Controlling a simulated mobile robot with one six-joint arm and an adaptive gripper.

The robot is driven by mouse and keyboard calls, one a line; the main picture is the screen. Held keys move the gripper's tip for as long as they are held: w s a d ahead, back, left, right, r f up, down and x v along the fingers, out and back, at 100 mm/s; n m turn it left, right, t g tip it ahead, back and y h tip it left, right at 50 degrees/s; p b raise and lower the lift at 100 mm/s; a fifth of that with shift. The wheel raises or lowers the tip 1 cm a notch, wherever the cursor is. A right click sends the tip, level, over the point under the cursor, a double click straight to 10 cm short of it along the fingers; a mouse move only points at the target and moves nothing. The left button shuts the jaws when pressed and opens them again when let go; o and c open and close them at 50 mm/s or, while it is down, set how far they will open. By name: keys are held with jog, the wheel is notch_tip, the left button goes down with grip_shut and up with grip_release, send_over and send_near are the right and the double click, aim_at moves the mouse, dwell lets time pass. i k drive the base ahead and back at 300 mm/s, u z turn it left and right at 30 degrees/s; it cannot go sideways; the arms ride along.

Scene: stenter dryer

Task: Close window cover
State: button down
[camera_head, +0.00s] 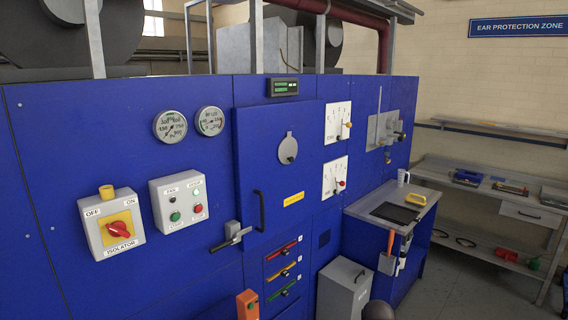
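The window cover (288,148) looks like a small grey round plate with a tab at its top. It is on the upper part of the blue door panel (262,175), in the middle of the machine front. A dark spot shows on its lower part. At this size I cannot tell whether it lies over the window or is swung aside. My gripper is not clearly in view. A dark rounded shape shows at the bottom edge, right of centre, and I cannot tell what it is.
The door has a dark vertical handle (259,211) and a grey latch (231,236). An isolator box (111,223) and a button box (179,200) stick out at left. A side table (392,211) and a grey bin (344,290) stand at right. Open floor lies further right.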

aim_at(289, 148)
jog(key=i, duration=0.9)
jog(key=z, duration=0.05)
